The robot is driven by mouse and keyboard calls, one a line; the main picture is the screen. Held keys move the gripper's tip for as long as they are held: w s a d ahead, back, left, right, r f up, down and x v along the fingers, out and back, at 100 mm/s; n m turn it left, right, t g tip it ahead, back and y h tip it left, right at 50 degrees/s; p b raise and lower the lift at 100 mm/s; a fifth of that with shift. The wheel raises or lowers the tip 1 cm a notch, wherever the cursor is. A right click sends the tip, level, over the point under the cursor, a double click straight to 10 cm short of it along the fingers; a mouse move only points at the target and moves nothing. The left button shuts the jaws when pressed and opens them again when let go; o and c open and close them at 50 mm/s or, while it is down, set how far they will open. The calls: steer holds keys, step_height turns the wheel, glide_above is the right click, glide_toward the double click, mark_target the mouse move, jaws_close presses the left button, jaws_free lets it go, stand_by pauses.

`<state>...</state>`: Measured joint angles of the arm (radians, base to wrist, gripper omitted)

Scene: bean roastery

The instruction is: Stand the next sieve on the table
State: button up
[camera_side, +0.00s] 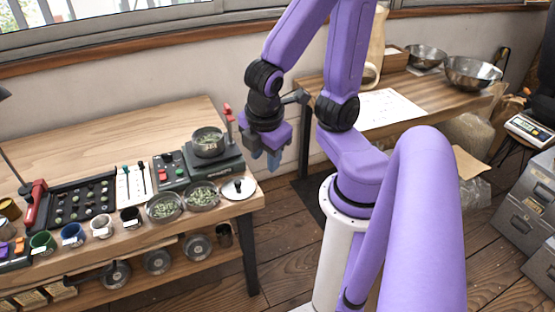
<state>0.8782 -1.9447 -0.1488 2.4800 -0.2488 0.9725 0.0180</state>
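My gripper (272,158) hangs fingers-down just past the right end of the long wooden table (150,110). Two round metal-rimmed dishes, possibly sieves, hold green beans near the front edge: a left one (164,208) and a right one (202,196). Another round pan (208,142) with beans stands on a dark grey device (214,165). Several round metal discs stand on edge on the shelf below, one at its right (196,247); I cannot tell whether these are sieves.
A white round plate with a black knob (239,188) lies at the table's right front corner. Several cups, including a blue one (72,235), line the front edge beside a black bean tray (80,200). The table's back is clear. A second table (400,125) holds metal bowls.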

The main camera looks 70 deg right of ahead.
steer(key=s+a+y, duration=0.1)
steer(key=s+a+r+y, duration=0.1)
steer(key=s+a+m+g+y, duration=0.1)
steer(key=s, duration=0.1)
steer(key=shift+r, duration=0.4)
